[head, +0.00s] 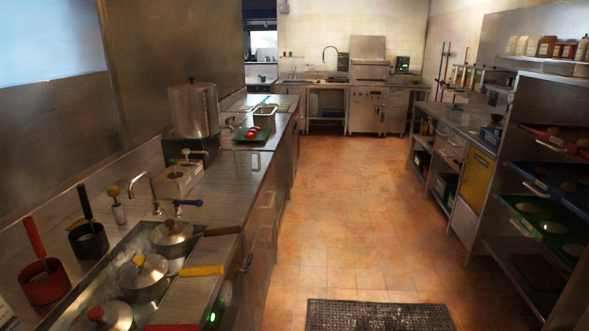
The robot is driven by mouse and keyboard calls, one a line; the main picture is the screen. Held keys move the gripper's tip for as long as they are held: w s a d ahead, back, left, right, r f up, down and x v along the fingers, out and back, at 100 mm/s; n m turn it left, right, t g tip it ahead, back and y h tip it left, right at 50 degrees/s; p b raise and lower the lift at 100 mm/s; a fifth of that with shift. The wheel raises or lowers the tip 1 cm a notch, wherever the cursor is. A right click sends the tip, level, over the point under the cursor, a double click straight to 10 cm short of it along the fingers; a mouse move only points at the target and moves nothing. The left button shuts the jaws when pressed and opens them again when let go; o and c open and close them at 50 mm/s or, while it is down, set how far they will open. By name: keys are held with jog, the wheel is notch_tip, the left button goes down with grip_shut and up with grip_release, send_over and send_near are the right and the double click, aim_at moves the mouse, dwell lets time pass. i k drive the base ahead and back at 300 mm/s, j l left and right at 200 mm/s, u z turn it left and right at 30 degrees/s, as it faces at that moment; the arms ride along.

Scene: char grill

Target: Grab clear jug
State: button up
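I cannot make out a clear jug in the head view. Small items on the far counter and the right-hand counter are too small or dark to tell apart. My gripper is not in view.
A steel counter (235,170) on the left holds lidded pots (143,275), a red container (44,283), a tall metal cylinder (193,108) and a green tray (252,134). Shelves with trays (545,215) stand right. The tiled floor (350,210) between is clear, with a dark mat (380,314) in front.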

aim_at(242, 156)
jog(key=i, duration=1.4)
jog(key=i+u, duration=0.25)
jog(key=i, duration=0.2)
jog(key=i+l+u, duration=0.25)
jog(key=i, duration=0.25)
jog(key=i+l+u, duration=0.25)
jog(key=i, duration=0.2)
jog(key=i+l+u, duration=0.85)
jog(key=u, duration=0.15)
jog(key=l, duration=0.05)
